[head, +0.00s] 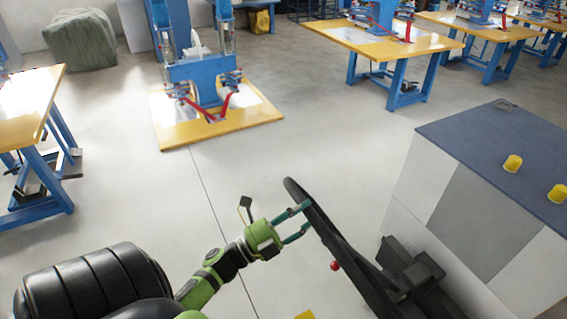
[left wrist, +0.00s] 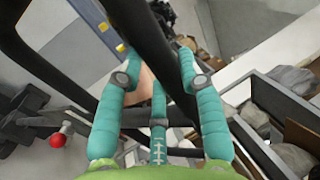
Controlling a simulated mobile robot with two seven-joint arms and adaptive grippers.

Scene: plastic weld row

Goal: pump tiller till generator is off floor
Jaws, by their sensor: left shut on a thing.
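The black tiller (head: 347,258) leans up and left from a dark base (head: 410,268) in the head view and ends in a curved handle. My left gripper (head: 308,219) is at the upper part of the tiller, its teal fingers shut on the handle. In the left wrist view a black bar of the tiller (left wrist: 150,38) runs between the fingers (left wrist: 160,72). A red knob (head: 335,266) sits beside the tiller shaft. A large grey box with a dark blue top (head: 480,135), possibly the generator, stands right of the base. Its underside is hidden, so floor clearance cannot be told. My right gripper is out of view.
A blue welding machine (head: 200,75) on a yellow-edged table (head: 180,137) stands ahead. Another table (head: 35,100) is at the left. The grey floor (head: 300,140) between is clear.

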